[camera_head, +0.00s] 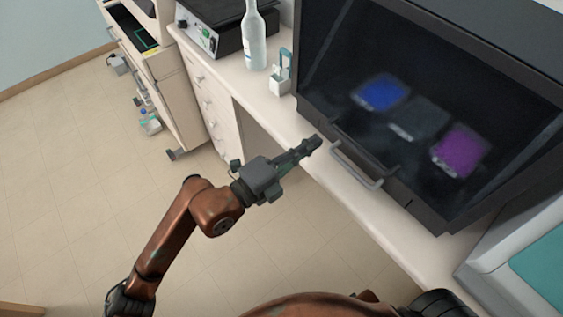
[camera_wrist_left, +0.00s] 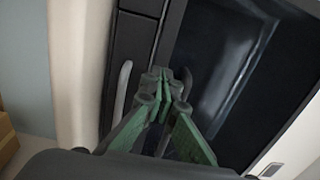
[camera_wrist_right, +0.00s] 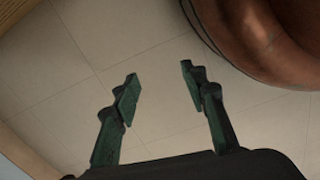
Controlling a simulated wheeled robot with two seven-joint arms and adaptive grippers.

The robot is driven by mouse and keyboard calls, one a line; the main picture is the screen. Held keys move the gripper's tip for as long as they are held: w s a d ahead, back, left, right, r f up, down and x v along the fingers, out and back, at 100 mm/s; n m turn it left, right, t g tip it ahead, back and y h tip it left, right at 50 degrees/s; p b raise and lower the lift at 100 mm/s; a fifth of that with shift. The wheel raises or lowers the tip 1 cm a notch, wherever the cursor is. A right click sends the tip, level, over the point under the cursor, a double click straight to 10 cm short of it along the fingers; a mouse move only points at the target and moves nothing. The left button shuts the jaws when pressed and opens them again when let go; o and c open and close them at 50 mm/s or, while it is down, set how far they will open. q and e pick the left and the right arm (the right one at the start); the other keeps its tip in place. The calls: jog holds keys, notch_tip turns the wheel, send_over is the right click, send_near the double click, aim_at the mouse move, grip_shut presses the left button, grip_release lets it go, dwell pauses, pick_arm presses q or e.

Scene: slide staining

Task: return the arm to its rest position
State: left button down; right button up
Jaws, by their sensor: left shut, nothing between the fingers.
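My left gripper (camera_head: 312,143) is shut and empty in the head view, in front of the cabinet's handle and above the floor by the bench edge. Its closed green fingers (camera_wrist_left: 166,78) also show in the left wrist view, with the grey handle (camera_wrist_left: 122,92) to their left. My right gripper (camera_wrist_right: 158,78) shows in the right wrist view with its fingers apart and nothing between them, over the tiled floor. My right gripper does not show clearly in the head view.
The dark cabinet (camera_head: 318,107) has its glass front down, with blue (camera_head: 381,93), dark (camera_head: 419,118) and purple (camera_head: 459,149) trays behind it. Its handle (camera_head: 357,166) sticks out. A bottle (camera_head: 254,42) and a small white holder (camera_head: 281,84) stand on the bench. Floor (camera_head: 75,165) is clear at left.

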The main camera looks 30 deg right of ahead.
pick_arm(q)
jog(key=p+v, duration=0.2)
jog(key=v, duration=0.6)
jog(key=shift+a, duration=0.35)
pick_arm(e)
jog(key=s+d+f, duration=0.1)
jog(key=s+f, duration=0.3)
jog(key=f, duration=0.1)
jog(key=shift+f, duration=0.15)
pick_arm(q)
jog(key=shift+s+r, duration=0.1)
pick_arm(e)
jog(key=shift+d, duration=0.1)
